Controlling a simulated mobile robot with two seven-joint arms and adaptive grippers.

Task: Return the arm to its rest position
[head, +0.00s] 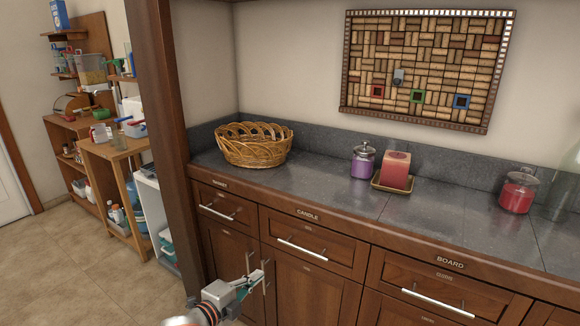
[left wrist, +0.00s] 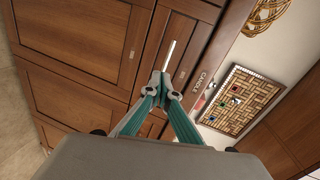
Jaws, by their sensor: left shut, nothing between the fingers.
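My left gripper (head: 256,270) comes up from the bottom of the head view, in front of the lower cabinet doors and below the drawer labelled candle (head: 308,238). In the left wrist view the fingers of the left gripper (left wrist: 161,78) meet at their tips, with nothing between them. The tips overlap the drawer handle (left wrist: 168,54) in that view; I cannot tell how far apart they are. My right gripper is in neither view.
A wicker basket (head: 254,146), a purple jar (head: 363,163), a red candle (head: 396,170) on a tray and a red jar (head: 518,190) stand on the dark counter (head: 318,190). All drawers in view are shut. A wooden post (head: 163,110) rises left. Floor (head: 75,270) is clear at lower left.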

